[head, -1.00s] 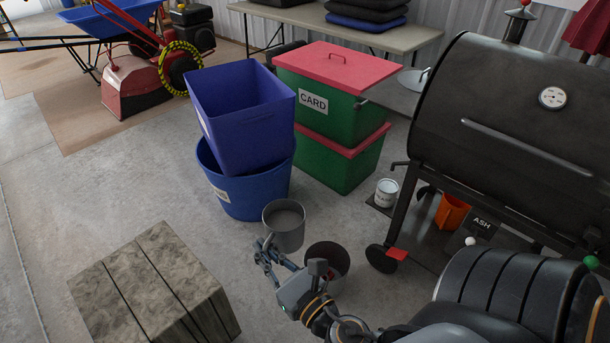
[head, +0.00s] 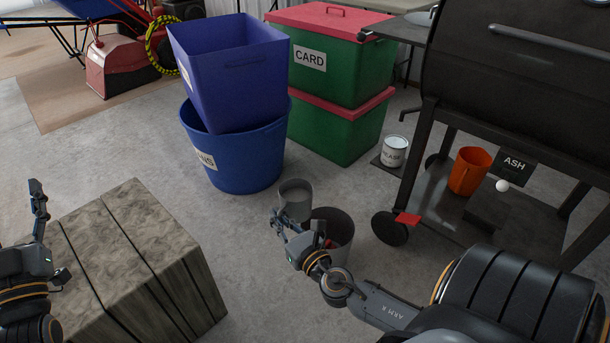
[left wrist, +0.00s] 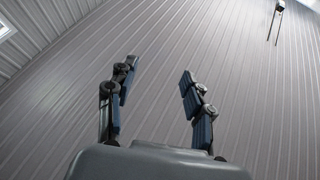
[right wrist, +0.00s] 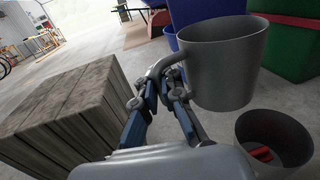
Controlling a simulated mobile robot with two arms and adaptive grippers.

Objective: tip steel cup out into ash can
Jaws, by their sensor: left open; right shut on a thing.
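The steel cup (head: 296,203) is a grey, handled vessel. My right gripper (head: 280,222) is shut on its handle and holds it roughly upright; the cup also shows large in the right wrist view (right wrist: 222,72). What is inside it is hidden there. An open dark-grey can (head: 338,240) with something red inside stands on the floor just right of the cup, also in the right wrist view (right wrist: 280,140). An orange handled vessel (head: 468,172) stands on the grill's lower shelf beside an ASH sign (head: 515,165). My left gripper (head: 50,235) is open and empty above the wooden block.
The wooden block (head: 140,250) stands at front left. Blue bins (head: 235,155) and green CARD boxes (head: 340,130) stand behind the cup. The black grill (head: 530,70) is on the right; a small white pail (head: 394,152) stands by it. Floor between is clear.

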